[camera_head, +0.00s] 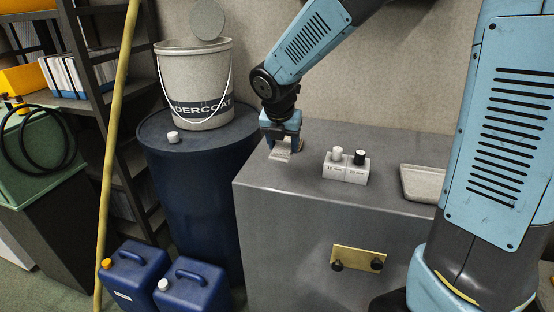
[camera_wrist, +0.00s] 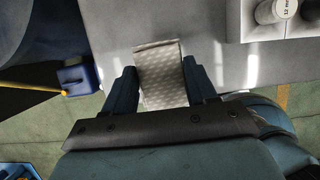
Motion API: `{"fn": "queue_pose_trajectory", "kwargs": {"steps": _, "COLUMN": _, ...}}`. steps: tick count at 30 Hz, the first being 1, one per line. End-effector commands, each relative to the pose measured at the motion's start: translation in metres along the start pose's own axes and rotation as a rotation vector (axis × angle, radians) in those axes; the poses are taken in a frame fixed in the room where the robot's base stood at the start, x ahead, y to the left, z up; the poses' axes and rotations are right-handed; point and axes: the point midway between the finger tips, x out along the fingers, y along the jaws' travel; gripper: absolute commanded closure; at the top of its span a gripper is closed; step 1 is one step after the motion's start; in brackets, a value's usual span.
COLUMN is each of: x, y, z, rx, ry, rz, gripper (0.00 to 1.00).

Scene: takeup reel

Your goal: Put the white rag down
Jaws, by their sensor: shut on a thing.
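The white rag (camera_wrist: 160,75) is a small folded cloth with a faint pattern, seen in the wrist view between the two fingers of my gripper (camera_wrist: 164,88). My gripper is shut on it. In the head view, the rag (camera_head: 281,155) shows pale beneath my gripper (camera_head: 283,145), over the left part of the grey cabinet top (camera_head: 315,136). The rag is at or just above the surface; I cannot tell whether it touches.
A small block with a white and a black knob (camera_head: 346,167) stands right of my gripper. A shallow tray (camera_head: 422,183) lies further right. A blue drum (camera_head: 195,190) with a bucket (camera_head: 195,85) stands left. Cabinet top between is clear.

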Motion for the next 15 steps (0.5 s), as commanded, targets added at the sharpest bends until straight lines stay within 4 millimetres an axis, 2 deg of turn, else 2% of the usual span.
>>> {"fn": "queue_pose_trajectory", "kwargs": {"steps": 6, "x": 0.031, "y": 0.015, "z": 0.005, "rx": -0.001, "ry": 0.002, "rz": -0.001, "gripper": 0.72}}
{"fn": "queue_pose_trajectory", "kwargs": {"steps": 15, "x": 0.045, "y": 0.022, "z": 0.007, "rx": 0.0, "ry": 0.0, "rz": 0.0, "gripper": 0.72}}
